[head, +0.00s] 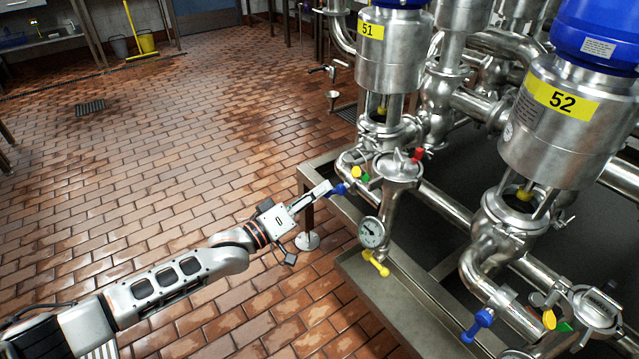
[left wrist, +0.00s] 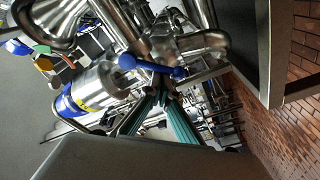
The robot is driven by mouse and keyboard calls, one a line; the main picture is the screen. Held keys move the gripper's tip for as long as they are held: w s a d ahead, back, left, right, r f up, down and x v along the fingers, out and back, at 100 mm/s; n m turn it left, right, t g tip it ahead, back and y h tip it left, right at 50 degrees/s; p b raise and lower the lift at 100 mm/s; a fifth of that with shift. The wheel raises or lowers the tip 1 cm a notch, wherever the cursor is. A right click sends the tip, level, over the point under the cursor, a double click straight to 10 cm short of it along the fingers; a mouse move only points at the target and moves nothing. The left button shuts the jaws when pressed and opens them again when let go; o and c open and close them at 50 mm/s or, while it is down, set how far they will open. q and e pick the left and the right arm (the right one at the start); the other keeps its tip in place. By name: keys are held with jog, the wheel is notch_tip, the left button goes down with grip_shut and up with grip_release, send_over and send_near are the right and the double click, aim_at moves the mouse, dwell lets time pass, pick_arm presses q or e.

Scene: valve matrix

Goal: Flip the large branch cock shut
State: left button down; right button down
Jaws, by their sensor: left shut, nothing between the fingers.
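A cock with a blue lever handle (head: 340,188) sits on the branch pipework under the valve marked 51, at the frame's near left edge. The blue handle also shows in the left wrist view (left wrist: 150,66), lying across the picture just beyond the fingertips. My left gripper (head: 327,190) is shut and empty, its tips at or very close to the handle; I cannot tell whether they touch. Its teal fingers (left wrist: 163,88) are together in the left wrist view. The cock's body is partly hidden by the handle and gripper. My right gripper is not in view.
A dial gauge (head: 371,233) and a yellow handle (head: 376,264) hang below the nearby fitting. Another blue handle (head: 479,324) belongs to valve 52's pipework. The steel frame edge (head: 347,262) runs below. The tiled floor at left is clear.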

pick_arm(q)
jog(key=shift+s+d+f+n+y+p, duration=0.2)
jog(key=shift+s+d+f+n, duration=0.15)
jog(key=shift+n, duration=1.15)
jog(key=shift+s+d+f+n+y+p, duration=0.25)
jog(key=shift+s+f+n, duration=0.25)
jog(key=shift+n, duration=1)
jog(key=shift+s+d+f+n+y+p, duration=0.15)
jog(key=shift+s+d+f+n, duration=0.25)
jog(key=shift+n, duration=1.1)
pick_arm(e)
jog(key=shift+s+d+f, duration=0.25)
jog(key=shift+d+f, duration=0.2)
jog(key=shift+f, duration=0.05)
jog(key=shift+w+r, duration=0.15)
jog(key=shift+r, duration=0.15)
